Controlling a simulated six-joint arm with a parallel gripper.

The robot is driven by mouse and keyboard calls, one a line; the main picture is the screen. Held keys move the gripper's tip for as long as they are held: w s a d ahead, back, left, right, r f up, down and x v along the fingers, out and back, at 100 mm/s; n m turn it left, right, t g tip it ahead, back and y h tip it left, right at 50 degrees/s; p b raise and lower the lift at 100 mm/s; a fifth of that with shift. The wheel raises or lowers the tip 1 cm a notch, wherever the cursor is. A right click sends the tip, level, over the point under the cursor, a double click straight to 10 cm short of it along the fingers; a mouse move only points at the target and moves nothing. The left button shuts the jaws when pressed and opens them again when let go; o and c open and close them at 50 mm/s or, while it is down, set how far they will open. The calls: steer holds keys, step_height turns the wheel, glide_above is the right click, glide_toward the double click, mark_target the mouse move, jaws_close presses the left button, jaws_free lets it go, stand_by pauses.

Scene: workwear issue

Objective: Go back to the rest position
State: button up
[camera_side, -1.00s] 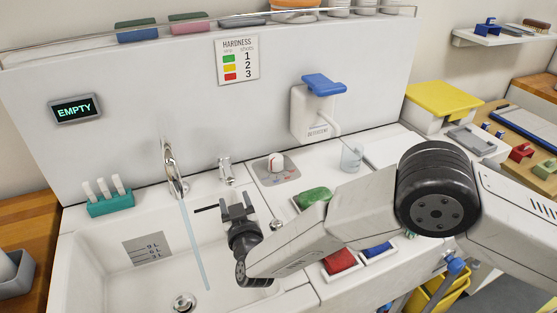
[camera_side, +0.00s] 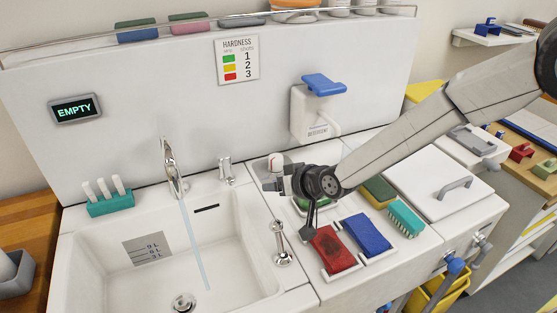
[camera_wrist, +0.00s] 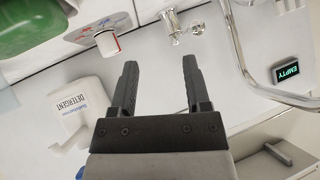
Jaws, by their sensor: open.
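My gripper (camera_wrist: 158,85) shows in the wrist view with its two black fingers apart and nothing between them. In the side view my gripper (camera_side: 272,175) is small and points left, above the counter between the sink and the sponge trays. It is near the round knob (camera_side: 275,162) and partly covers the green sponge (camera_side: 318,205) below my wrist. The running tap (camera_side: 172,170) and the sink (camera_side: 150,245) lie to its left.
The detergent dispenser (camera_side: 312,108) with its blue lever stands on the wall behind my arm. A red sponge (camera_side: 333,250), a blue sponge (camera_side: 367,235) and a teal brush (camera_side: 405,219) lie on the counter. A sign reads EMPTY (camera_side: 76,109). The space over the sink is free.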

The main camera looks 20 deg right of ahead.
steer(key=s+d+g+h, duration=0.1)
steer(key=s+d, duration=0.2)
steer(key=d, duration=0.2)
steer(key=s+d+g, duration=0.1)
steer(key=s+d, duration=0.2)
steer(key=d, duration=0.2)
steer(key=s+d+r+g+h, duration=0.1)
steer(key=s+d, duration=0.2)
steer(key=d, duration=0.2)
steer(key=shift+d+g+h, duration=0.3)
steer(key=shift+d, duration=0.1)
steer(key=s+d+g, duration=0.2)
steer(key=s+d, duration=0.3)
steer(key=s, duration=0.2)
steer(key=s+d+g+h, duration=0.1)
steer(key=s+d, duration=0.3)
steer(key=s, duration=0.3)
steer(key=shift+d+f+g, duration=0.2)
steer(key=shift+d+g, duration=0.2)
steer(key=shift+o, duration=0.3)
steer(key=o, duration=0.4)
steer(key=g, duration=0.3)
glide_above(405, 214)
steer(key=shift+d+f, duration=0.1)
steer(key=shift+f, duration=1.2)
